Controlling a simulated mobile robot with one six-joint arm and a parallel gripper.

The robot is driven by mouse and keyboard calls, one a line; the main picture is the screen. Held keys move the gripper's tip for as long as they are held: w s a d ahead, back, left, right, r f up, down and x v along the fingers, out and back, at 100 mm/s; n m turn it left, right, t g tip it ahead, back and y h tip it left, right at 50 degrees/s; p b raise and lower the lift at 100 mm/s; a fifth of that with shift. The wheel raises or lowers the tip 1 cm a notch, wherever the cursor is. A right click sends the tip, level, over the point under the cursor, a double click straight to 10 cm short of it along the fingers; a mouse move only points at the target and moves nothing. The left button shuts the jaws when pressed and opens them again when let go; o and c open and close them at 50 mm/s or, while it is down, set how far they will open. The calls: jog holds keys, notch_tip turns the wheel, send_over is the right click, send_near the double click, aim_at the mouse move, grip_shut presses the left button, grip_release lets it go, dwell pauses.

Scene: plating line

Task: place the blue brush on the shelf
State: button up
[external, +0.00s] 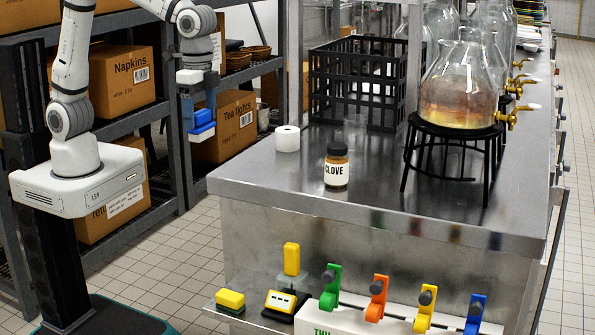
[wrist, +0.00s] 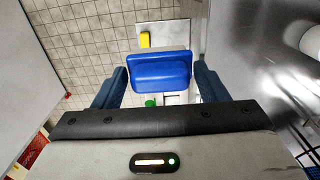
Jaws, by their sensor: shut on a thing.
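My gripper (external: 199,106) is shut on the blue brush (external: 202,122) and holds it in the air, left of the steel counter. In the wrist view the blue brush (wrist: 160,70) sits between the fingers of my gripper (wrist: 160,78), its broad blue face towards the camera. A small metal shelf (external: 212,305) sticks out low at the counter's end, with a yellow brush (external: 230,299) on it. In the wrist view the shelf (wrist: 172,35) lies far below, beyond the brush, and the yellow brush (wrist: 145,40) is at its left. The blue brush hides part of that area.
The steel counter (external: 250,180) carries a white roll (external: 287,139), a clove jar (external: 336,167), a black crate (external: 350,90) and a glass vessel (external: 460,85) on a stand. Coloured clips (external: 376,297) line the low front. A rack with boxes (external: 120,80) stands behind my arm.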

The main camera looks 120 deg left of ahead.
jog(key=shift+r, duration=0.95)
jog(key=w+a+p, duration=0.1)
jog(key=w+a, duration=0.2)
jog(key=a, duration=0.6)
jog(key=w+a+p, duration=0.2)
jog(key=w+a, duration=0.2)
jog(key=a, duration=0.6)
jog(key=w+a+p, duration=0.1)
jog(key=w+a, duration=0.2)
jog(key=a, duration=0.6)
jog(key=shift+s+d+f+p, duration=0.15)
jog(key=shift+f+p, duration=0.35)
jog(key=shift+f, duration=3.4)
jog(key=shift+w+d+f+p, duration=0.1)
jog(key=shift+f+p, duration=0.35)
jog(key=shift+f, duration=3.45)
jog(key=shift+s, duration=0.1)
jog(key=shift+f, duration=0.2)
jog(key=o, duration=1)
jog(key=shift+r, duration=0.1)
